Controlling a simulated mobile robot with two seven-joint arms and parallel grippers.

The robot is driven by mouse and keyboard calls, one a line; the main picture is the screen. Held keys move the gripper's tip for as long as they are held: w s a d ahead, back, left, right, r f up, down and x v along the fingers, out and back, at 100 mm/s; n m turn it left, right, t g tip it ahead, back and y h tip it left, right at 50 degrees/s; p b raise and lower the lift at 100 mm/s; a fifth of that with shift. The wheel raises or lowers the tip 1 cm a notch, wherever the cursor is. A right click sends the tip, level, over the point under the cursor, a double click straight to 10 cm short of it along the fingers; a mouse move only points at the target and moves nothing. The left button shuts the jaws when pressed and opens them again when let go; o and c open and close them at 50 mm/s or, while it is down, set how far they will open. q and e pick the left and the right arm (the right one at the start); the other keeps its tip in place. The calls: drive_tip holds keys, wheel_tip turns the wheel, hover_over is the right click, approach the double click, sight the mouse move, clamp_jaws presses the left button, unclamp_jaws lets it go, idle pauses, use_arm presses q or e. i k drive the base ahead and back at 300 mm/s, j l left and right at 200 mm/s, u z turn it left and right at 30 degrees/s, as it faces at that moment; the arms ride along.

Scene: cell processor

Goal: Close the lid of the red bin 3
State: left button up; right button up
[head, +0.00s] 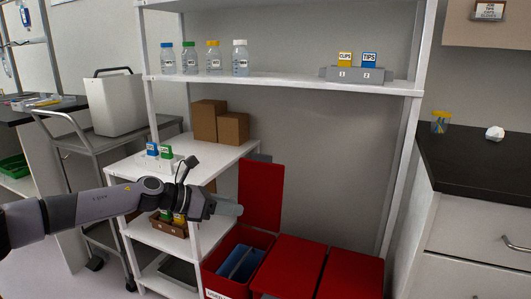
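Red bins stand side by side at the lower middle of the head view. The leftmost red bin (211,276) is open, with something blue inside; its number cannot be read. Its red lid (261,190) stands upright at the back. The middle red lid (288,267) and the right red lid (350,277) lie flat. My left gripper (238,209) reaches in from the left, with its tip at the left edge of the upright lid. I cannot tell whether it touches the lid or whether its fingers are apart. My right gripper is out of view.
A white shelf (270,83) with bottles and a small grey rack (357,75) spans above the bins. A white side table (215,158) with cardboard boxes (221,123) stands behind my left arm. A dark counter (478,165) is at right. Space above the flat lids is clear.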

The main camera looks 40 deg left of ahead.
sight(261, 181)
drive_tip(key=j+z, duration=0.2)
drive_tip(key=j, duration=0.25)
drive_tip(key=j+z, duration=0.15)
drive_tip(key=j, duration=0.3)
drive_tip(key=j+z, duration=0.2)
drive_tip(key=j, duration=0.25)
drive_tip(key=j+z, duration=0.15)
drive_tip(key=j, duration=0.3)
drive_tip(key=k+j+z, duration=0.2)
drive_tip(key=j, duration=0.25)
drive_tip(key=j+z, duration=0.15)
drive_tip(key=j, duration=0.3)
drive_tip(key=k+j+z, duration=0.2)
drive_tip(key=j, duration=0.2)
drive_tip(key=k+j+z, duration=0.2)
drive_tip(key=j, duration=0.25)
drive_tip(key=j+z, duration=0.2)
drive_tip(key=j, duration=0.3)
